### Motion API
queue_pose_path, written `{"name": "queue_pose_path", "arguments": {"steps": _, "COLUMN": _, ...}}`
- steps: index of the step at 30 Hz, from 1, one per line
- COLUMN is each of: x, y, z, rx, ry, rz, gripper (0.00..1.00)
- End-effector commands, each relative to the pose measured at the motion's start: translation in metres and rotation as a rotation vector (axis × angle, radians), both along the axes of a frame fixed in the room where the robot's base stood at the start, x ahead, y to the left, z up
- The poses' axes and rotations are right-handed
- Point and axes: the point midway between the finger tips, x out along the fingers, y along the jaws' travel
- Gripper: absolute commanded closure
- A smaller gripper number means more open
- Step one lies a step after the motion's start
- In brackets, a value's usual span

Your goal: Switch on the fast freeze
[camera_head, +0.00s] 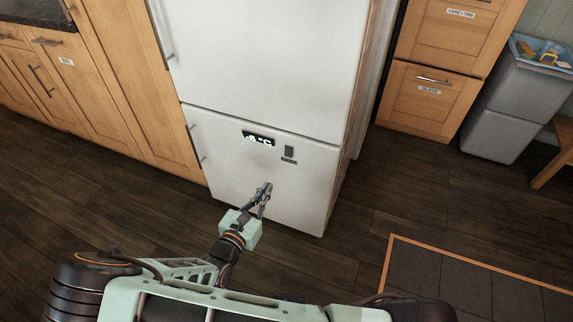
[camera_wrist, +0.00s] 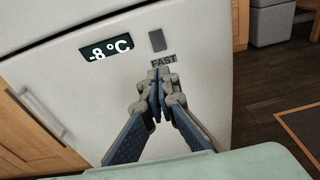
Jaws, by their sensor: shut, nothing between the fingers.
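A white fridge-freezer (camera_head: 232,172) stands against wooden cabinets, its lower door facing me and closed. A black display (camera_wrist: 107,49) on the lower door reads -8 °C; it also shows in the head view (camera_head: 258,138). To the right of the display is a grey rectangular switch (camera_wrist: 157,41), also in the head view (camera_head: 289,151). Below the switch is a label (camera_wrist: 164,61) reading FAST. My gripper (camera_wrist: 158,76) is shut and empty, its tips just below the label in the wrist view. In the head view, my gripper (camera_head: 266,187) is below the switch. I cannot tell whether it touches the door.
A vertical handle (camera_head: 195,146) is on the lower door's left edge. Wooden drawers (camera_head: 428,92) and a grey bin (camera_head: 511,105) stand to the right. Dark wooden floor is open around the freezer, with an orange-edged tiled patch (camera_head: 470,285) at lower right.

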Motion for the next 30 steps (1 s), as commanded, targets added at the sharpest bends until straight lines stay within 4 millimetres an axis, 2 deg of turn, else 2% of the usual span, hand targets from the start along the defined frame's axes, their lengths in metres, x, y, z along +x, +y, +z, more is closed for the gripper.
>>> {"name": "queue_pose_path", "arguments": {"steps": 14, "x": 0.004, "y": -0.003, "z": -0.001, "rx": -0.014, "ry": -0.005, "rz": 0.004, "gripper": 1.00}}
{"name": "queue_pose_path", "arguments": {"steps": 20, "x": 0.031, "y": -0.013, "z": -0.006, "rx": -0.013, "ry": -0.005, "rz": 0.002, "gripper": 1.00}}
{"name": "queue_pose_path", "arguments": {"steps": 30, "x": 0.098, "y": -0.038, "z": -0.015, "rx": -0.014, "ry": -0.004, "rz": 0.003, "gripper": 1.00}}
